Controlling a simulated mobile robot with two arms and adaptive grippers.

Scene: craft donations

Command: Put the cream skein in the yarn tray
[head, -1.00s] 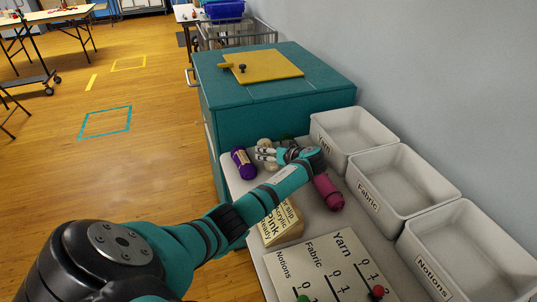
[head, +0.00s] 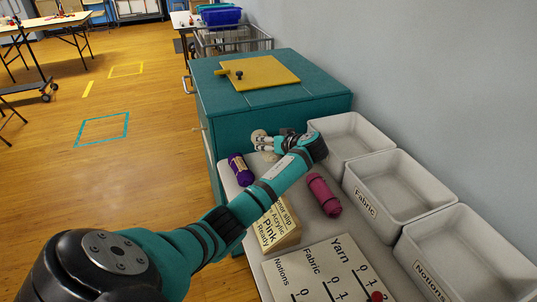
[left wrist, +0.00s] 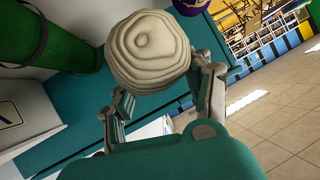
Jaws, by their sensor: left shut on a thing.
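The cream skein (head: 258,138) is held in my left gripper (head: 268,143), in front of the teal cabinet's side and seemingly above the table. In the left wrist view the skein's round coiled end (left wrist: 148,50) sits between the two fingers of the left gripper (left wrist: 162,85), which is shut on it. The yarn tray (head: 352,134) is the empty grey bin farthest back along the wall, to the right of the gripper. My left wrist overlaps its near left side and hides its label. My right gripper is not in view.
The fabric tray (head: 398,182) and notions tray (head: 470,250) stand nearer and are empty.

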